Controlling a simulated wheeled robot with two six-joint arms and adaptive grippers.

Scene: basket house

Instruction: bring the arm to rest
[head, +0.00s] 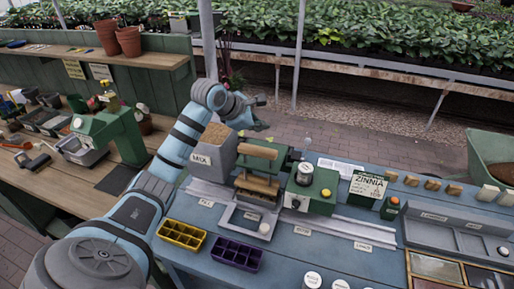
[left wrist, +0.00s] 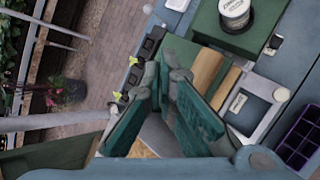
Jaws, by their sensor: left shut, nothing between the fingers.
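My left arm (head: 160,185) comes in from the left and bends over the back edge of the blue workbench. My left gripper (head: 260,113) is raised above the bench near the soil bin, shut and empty. Its green-padded fingers (left wrist: 160,105) fill the middle of the left wrist view, with nothing held between them. My right gripper is not in view.
A grey soil bin (head: 211,165) marked MIX stands just below the gripper. Beside it are a green press with a wooden handle (head: 258,152) and a green dial box (head: 310,187). Yellow (head: 181,236) and purple (head: 236,254) cell trays lie in front.

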